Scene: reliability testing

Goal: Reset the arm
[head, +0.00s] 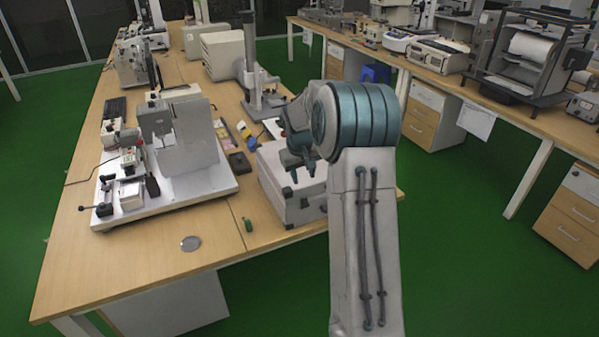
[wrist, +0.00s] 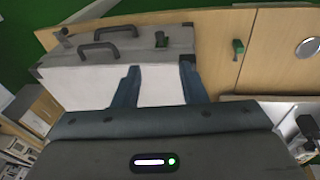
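My arm rises at the right of the head view and bends over at the teal joint toward the table. My gripper (head: 300,180) hangs over the grey case (head: 306,212) near the table's right edge. In the wrist view, the two blue fingers of my gripper (wrist: 160,85) stand apart with nothing between them. The case's pale side (wrist: 85,82) shows behind and between the fingers. Whether a finger touches the case is unclear.
The wooden table (head: 120,268) bears a small green item (head: 248,225), a metal disc (head: 190,243) and a device on a white base (head: 205,190). A stand (head: 252,70) is behind the case. A bench with drawers (head: 425,115) runs along the right; green floor between is clear.

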